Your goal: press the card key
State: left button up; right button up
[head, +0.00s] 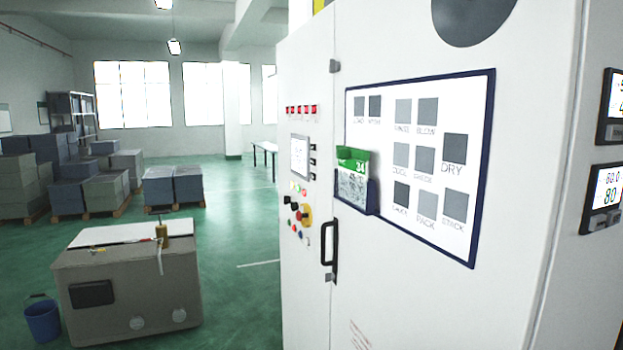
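A white panel (384,105) with a dark blue frame is on the white cabinet front at the right. It carries several grey square keys with small labels under them, such as BLOW (427,111), DRY (455,148), PACK (427,204) and STACK (455,207). Some other labels are too small to read surely, and I cannot make out a key labelled card. A green and white card or packet (353,178) marked 34 stands in a dark blue holder (373,197) at the panel's lower left edge. Neither of my grippers is in view.
The white cabinet (400,290) fills the right side, with a black door handle (330,250) jutting out and buttons and a small screen (299,157) left of it. A grey box (130,290) and blue bucket (43,320) stand at left. Green floor between is clear.

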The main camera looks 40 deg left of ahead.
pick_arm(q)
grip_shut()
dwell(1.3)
